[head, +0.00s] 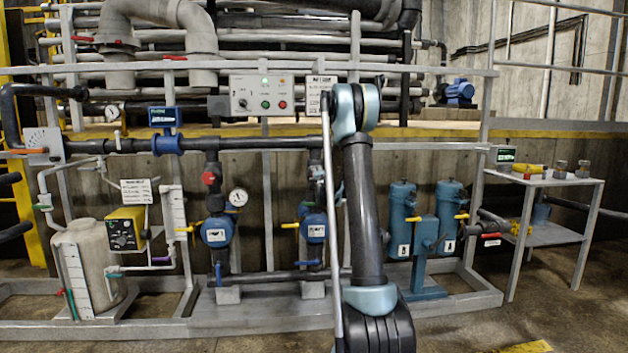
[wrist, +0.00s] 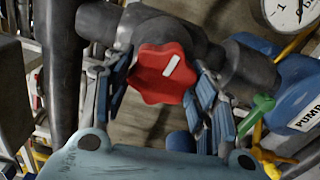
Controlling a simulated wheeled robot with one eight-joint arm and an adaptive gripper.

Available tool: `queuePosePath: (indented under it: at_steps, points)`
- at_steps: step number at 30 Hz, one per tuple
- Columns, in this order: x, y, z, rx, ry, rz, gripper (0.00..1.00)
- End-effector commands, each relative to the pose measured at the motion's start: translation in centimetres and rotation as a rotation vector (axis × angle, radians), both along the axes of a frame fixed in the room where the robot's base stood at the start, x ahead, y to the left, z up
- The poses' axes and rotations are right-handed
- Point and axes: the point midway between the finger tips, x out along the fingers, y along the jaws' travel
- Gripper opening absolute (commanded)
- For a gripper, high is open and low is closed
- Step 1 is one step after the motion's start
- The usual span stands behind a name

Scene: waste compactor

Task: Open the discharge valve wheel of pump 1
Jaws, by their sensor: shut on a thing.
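In the wrist view a red lobed valve wheel (wrist: 163,75) with a white mark sits on a dark grey valve body. My gripper (wrist: 166,84) has one finger at each side of this wheel and is shut on it. To its right is a blue pump (wrist: 302,108) labelled PUMP; its number is cut off. In the head view one red valve wheel (head: 208,178) stands uncovered above the left blue pump (head: 217,232). I cannot read the pump numbers there.
A pressure gauge (head: 238,197) is beside the left valve; a gauge (wrist: 291,12) also shows in the wrist view. A green handle (wrist: 256,112) is right of my gripper. A control box (head: 262,95) hangs on the rail. Blue filters (head: 402,220) stand right of my arm.

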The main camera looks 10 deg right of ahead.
Motion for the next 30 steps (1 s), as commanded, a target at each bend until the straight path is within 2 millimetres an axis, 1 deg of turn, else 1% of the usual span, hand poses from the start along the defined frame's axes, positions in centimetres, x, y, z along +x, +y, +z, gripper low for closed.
queuePosePath:
  at_steps: [1,10,26,27,29,30]
  points:
    - [-0.04,0.37,-0.15,-0.025,0.000,0.007,0.29]
    - [-0.04,0.23,-0.20,-0.131,0.000,0.008,0.29]
    - [-0.02,0.00,-0.20,-0.154,0.000,0.005,0.29]
    - [-0.02,-0.02,-0.20,-0.154,-0.001,0.004,0.61]
    - [-0.02,-0.04,-0.19,-0.154,-0.001,0.004,0.73]
    - [-0.02,-0.06,-0.17,-0.154,-0.001,0.004,0.73]
